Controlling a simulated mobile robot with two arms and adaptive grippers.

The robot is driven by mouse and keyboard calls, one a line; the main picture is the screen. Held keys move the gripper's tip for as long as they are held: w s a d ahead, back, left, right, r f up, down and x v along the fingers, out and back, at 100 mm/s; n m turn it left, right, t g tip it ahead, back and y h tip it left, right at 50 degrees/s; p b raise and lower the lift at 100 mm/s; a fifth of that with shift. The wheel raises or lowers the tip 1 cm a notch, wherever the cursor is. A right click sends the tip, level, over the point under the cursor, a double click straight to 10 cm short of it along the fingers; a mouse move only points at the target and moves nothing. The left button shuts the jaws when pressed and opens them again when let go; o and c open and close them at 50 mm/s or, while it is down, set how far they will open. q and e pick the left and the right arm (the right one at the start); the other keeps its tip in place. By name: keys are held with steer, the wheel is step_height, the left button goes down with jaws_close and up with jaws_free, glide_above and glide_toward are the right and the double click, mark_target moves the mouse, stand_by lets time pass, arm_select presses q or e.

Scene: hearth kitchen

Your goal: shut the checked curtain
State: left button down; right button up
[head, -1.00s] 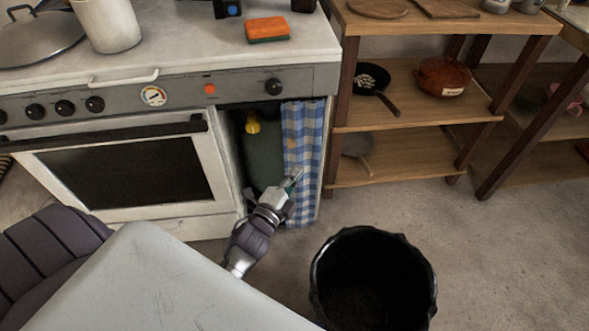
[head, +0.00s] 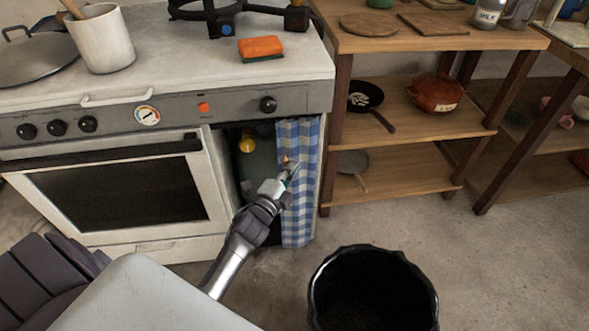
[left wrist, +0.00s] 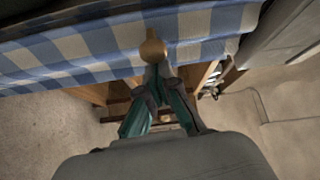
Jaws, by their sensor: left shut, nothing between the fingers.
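The blue-and-white checked curtain (head: 300,205) hangs bunched at the right side of the compartment beside the oven. The compartment's left part is uncovered. A small round wooden-looking knob (left wrist: 153,48) shows on the curtain; it also shows in the head view (head: 286,160). My left gripper (head: 291,169) is shut and empty, in front of the curtain just below the knob. In the left wrist view its fingertips (left wrist: 159,69) are together at the knob's lower end; I cannot tell whether they touch it. My right gripper is in neither view.
A dark green gas bottle with a yellow top (head: 246,145) stands in the compartment. The white stove (head: 120,190) is to the left, a wooden shelf unit (head: 400,185) to the right. A black bin (head: 330,275) stands on the floor in front. Floor right of it is clear.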

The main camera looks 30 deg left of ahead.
arm_select(q)
steer(key=s+a+p, duration=0.2)
steer(key=s+a, duration=0.8)
steer(key=a, duration=0.3)
steer(key=shift+a, duration=0.3)
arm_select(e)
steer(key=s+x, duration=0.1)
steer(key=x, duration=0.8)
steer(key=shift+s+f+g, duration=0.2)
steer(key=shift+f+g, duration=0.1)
arm_select(q)
steer(key=shift+s+p, duration=0.1)
steer(key=shift+p, duration=0.2)
